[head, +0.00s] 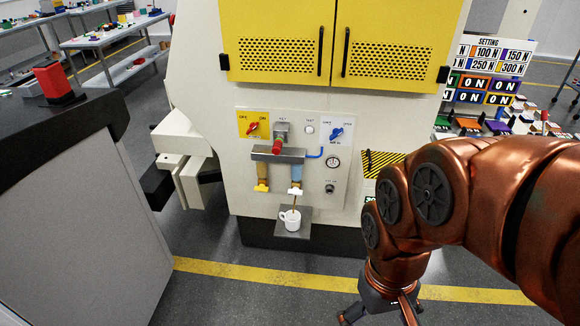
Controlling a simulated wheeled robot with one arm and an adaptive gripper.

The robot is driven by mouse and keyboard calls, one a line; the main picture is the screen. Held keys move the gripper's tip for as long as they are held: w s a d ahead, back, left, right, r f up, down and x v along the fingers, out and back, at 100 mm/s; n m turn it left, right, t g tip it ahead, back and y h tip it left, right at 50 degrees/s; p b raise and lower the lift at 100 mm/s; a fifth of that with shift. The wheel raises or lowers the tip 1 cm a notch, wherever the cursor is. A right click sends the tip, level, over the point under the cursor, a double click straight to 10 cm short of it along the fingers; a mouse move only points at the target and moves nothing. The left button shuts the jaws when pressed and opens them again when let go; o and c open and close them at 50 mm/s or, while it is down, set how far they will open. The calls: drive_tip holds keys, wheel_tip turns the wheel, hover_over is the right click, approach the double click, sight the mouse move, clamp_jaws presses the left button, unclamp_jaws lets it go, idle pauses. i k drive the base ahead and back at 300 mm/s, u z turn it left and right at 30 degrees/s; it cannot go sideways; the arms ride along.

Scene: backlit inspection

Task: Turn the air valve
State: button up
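The machine's pale control panel (340,187) carries a blue lever knob (337,133) at its upper right, with small lettering around it that is too small to read surely. A red lever knob (254,128) sits on a yellow plate at the upper left. A larger red knob (277,147) sticks out between them. I cannot tell surely from the labels which one is the air valve. My gripper (380,316) is low at the bottom edge, below and right of the panel, touching none of the knobs. Its finger links spread apart, and its tips are cut off by the frame.
A round gauge (332,162) is on the panel. A dark-topped counter (75,110) stands at left. The floor before the machine is clear.

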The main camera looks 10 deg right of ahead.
sight(336, 132)
drive_tip(key=u, duration=1.9)
drive_tip(key=i, duration=1.35)
drive_tip(key=z, duration=1.85)
